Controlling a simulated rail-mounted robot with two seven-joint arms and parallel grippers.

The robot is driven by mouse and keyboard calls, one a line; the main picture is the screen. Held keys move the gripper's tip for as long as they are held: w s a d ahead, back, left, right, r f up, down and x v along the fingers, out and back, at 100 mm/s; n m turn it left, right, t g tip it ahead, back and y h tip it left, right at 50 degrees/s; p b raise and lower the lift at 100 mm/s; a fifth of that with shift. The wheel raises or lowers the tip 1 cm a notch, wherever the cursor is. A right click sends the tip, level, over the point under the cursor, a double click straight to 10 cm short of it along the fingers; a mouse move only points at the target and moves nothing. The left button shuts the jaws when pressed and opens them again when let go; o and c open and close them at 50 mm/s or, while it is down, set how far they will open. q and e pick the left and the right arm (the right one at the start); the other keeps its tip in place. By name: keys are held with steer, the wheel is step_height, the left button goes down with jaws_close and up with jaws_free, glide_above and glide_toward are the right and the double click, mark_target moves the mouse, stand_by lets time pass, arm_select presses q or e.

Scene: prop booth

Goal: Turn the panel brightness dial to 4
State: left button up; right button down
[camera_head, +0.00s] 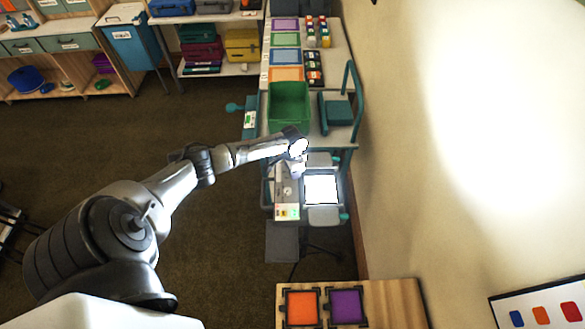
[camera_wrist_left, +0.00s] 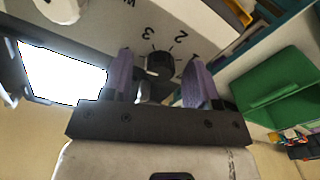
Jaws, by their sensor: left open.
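The dark dial (camera_wrist_left: 160,62) shows in the left wrist view on a pale panel face (camera_wrist_left: 198,18), with printed numbers 3, 2 and 1 around it. A 4 is not visible there. My left gripper (camera_wrist_left: 160,82) is open, with one purple finger on each side of the dial as seen in this view; I cannot tell whether they touch it. In the head view, my left gripper (camera_head: 296,172) is over the control box (camera_head: 287,195) beside the bright lit panel (camera_head: 322,189), and hides part of the box. My right gripper is not in view.
A green bin (camera_head: 289,104) stands on the bench just behind my left gripper; it also shows in the wrist view (camera_wrist_left: 275,90). A wall closes off the right side. The floor at left is open.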

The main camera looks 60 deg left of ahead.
arm_select(q)
step_height(320, 180, up, 14)
steer(key=shift+b, duration=0.3)
stand_by(0.3)
steer(key=shift+f, duration=0.1)
stand_by(0.5)
